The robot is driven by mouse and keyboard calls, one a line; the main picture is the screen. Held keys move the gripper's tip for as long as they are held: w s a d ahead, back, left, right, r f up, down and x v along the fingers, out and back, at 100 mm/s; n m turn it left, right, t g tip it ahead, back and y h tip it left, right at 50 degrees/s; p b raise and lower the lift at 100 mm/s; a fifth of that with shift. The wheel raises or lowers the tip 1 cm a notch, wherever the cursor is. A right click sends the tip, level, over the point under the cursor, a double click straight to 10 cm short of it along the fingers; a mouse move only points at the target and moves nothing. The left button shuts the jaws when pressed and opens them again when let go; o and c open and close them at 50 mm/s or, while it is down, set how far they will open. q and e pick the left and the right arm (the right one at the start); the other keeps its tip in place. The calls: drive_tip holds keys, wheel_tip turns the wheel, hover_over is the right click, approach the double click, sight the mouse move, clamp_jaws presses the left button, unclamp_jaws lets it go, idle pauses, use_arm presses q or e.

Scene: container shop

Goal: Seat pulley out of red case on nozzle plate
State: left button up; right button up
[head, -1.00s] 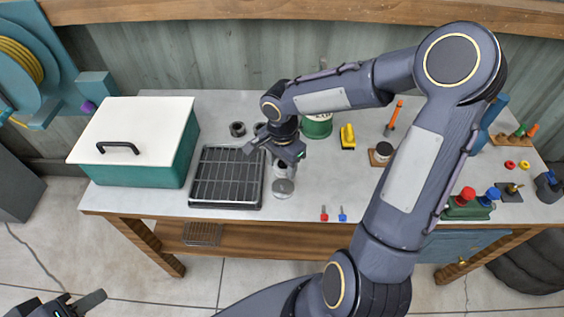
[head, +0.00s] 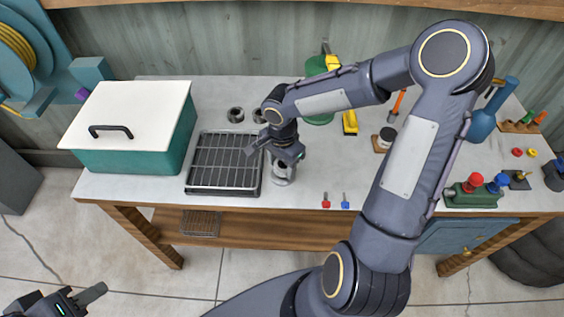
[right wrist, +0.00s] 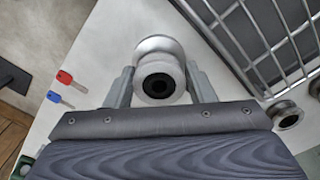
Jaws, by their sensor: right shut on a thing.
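My right gripper (head: 283,164) is shut on a silver spool-shaped pulley (head: 281,176), just right of the wire rack on the bench. In the right wrist view the pulley (right wrist: 160,72) sits between both fingers, showing a round flange and a dark central hole. I cannot tell whether it still touches the bench. My left gripper (head: 88,298) is at the lower left, away from the bench; its jaw opening is unclear. No red case can be made out. A small dark plate with a brass nozzle-like piece (head: 518,177) lies at the right end of the bench.
A black tray with a wire rack (head: 223,190) lies left of the pulley, beside a teal white-lidded box (head: 130,115). A red key (head: 326,201) and a blue key (head: 345,202) lie right. A green block with red and blue knobs (head: 472,197) stands near the nozzle plate.

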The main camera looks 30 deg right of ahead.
drive_tip(key=shift+f+b, duration=0.5)
drive_tip(key=shift+b, duration=0.1)
drive_tip(key=o, duration=1.2)
